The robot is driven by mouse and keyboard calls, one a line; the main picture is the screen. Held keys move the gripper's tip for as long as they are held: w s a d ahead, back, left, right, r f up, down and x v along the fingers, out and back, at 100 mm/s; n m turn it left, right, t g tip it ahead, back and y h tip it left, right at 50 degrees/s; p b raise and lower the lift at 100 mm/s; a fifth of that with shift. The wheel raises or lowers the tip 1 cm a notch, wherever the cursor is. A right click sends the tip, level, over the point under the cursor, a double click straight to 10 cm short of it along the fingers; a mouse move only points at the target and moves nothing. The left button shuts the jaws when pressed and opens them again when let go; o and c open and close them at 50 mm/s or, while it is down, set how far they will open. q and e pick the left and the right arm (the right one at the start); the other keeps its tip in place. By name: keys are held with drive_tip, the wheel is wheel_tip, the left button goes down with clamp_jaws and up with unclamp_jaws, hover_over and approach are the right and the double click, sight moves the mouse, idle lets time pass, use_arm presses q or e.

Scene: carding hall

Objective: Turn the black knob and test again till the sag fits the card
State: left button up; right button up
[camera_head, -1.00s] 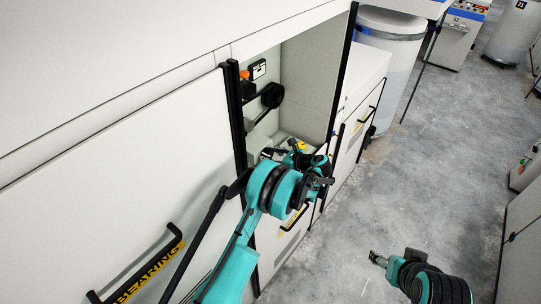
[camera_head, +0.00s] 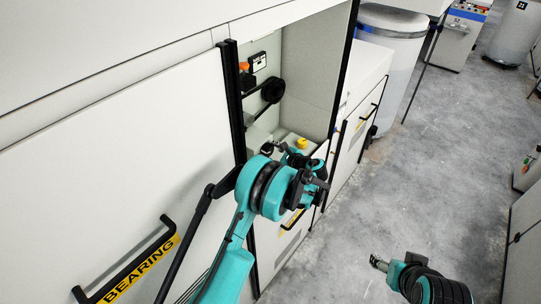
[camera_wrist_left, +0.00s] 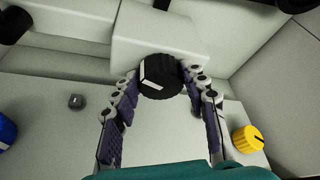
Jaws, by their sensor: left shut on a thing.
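The black knob (camera_wrist_left: 160,77), ribbed with a white mark, sits in front of a pale block in the left wrist view. My left gripper (camera_wrist_left: 163,84) is shut on it, one finger on each side. In the head view my left gripper (camera_head: 269,150) reaches into the open bay, and the knob cannot be made out there. A black wheel with a dark belt (camera_head: 271,91) is on the bay's back wall. A small white card or label with dark marks (camera_head: 258,61) is above it. My right gripper (camera_head: 378,262) hangs over the floor, its opening unclear.
A yellow knob (camera_wrist_left: 247,138) stands right of my left gripper; it also shows in the head view (camera_head: 301,143). A blue round part (camera_wrist_left: 6,131) is at the left wrist view's edge. The "BEARING" panel handle (camera_head: 140,268) is lower left. Grey floor (camera_head: 410,180) is open to the right.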

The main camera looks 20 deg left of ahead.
use_arm(q)
drive_tip(key=shift+f+n+t+b, duration=0.15)
drive_tip(key=shift+n+t+b, duration=0.25)
drive_tip(key=shift+n+b, duration=0.45)
drive_tip(key=o, duration=1.1)
drive_tip(key=shift+o, duration=0.2)
drive_tip(key=shift+s, duration=0.1)
drive_tip(key=v, duration=1.2)
